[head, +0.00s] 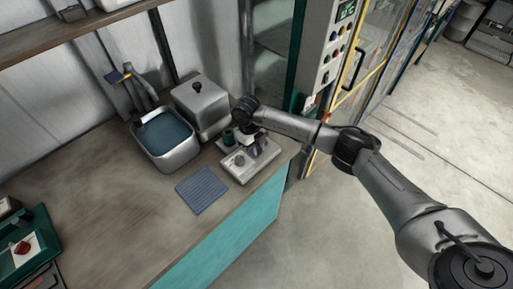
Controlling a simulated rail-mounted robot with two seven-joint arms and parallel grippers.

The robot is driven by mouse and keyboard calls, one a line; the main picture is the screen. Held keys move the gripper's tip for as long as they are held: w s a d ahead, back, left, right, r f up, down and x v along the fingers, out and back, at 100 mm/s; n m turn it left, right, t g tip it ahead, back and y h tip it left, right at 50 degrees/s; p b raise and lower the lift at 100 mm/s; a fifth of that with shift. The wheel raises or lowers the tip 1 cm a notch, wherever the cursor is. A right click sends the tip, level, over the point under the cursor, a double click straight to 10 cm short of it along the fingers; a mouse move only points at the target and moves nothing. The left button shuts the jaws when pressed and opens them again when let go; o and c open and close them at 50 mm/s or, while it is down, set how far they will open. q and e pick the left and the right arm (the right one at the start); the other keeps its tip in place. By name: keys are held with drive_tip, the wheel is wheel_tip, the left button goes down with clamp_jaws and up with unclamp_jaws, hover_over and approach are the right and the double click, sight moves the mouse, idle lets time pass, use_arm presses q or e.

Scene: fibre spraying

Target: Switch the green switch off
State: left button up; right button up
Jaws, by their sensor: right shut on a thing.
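My right arm reaches in from the right, and its gripper (256,152) points down at a small pale bench device (238,168) near the table's right end. The gripper is shut on a part of this device, but the fingers hide which part. A small round knob shows on the device's top, left of the fingers. A dark green round piece (228,138) stands just behind the device. A control panel (325,55) with a green display and several coloured buttons stands behind the table's right end. I cannot tell which part is the green switch. My left gripper is out of view.
A metal basin of bluish liquid (189,158) and a lidded metal box (214,122) stand behind. A blue ribbed mat (202,190) lies in front. A green box with a red knob (18,247) sits at the left. The table's middle (110,205) is clear.

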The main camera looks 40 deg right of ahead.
drive_tip(key=shift+g, duration=0.3)
drive_tip(key=o, duration=0.9)
drive_tip(key=shift+w, duration=0.1)
drive_tip(key=shift+w+r, duration=0.1)
drive_tip(key=shift+r, duration=0.35)
drive_tip(key=v, duration=1.3)
